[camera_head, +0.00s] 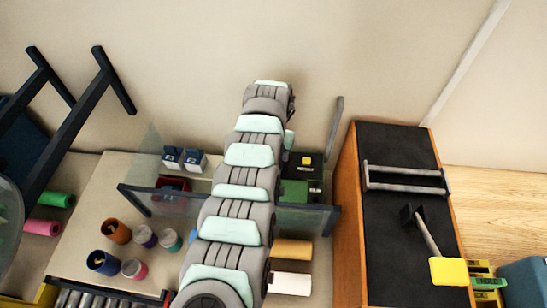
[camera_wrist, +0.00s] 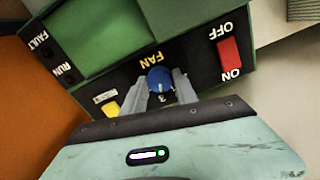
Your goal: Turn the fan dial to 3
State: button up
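In the head view the green machine (camera_head: 295,190) is right of my arm, which hides my gripper and the dial.
In the wrist view a red switch (camera_wrist: 230,52) marked ON and OFF and a yellow button (camera_wrist: 110,109) flank the dial. In the head view a clear guard panel (camera_head: 165,202) crosses the bench, and a dark-topped cabinet (camera_head: 390,240) with a mallet stands at right.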

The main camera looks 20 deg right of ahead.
jog(key=o, duration=0.4)
jog(key=shift+r, duration=0.1)
notch_tip(320, 180, up, 11)
jog(key=shift+f+b, duration=0.15)
jog(key=shift+b, duration=1)
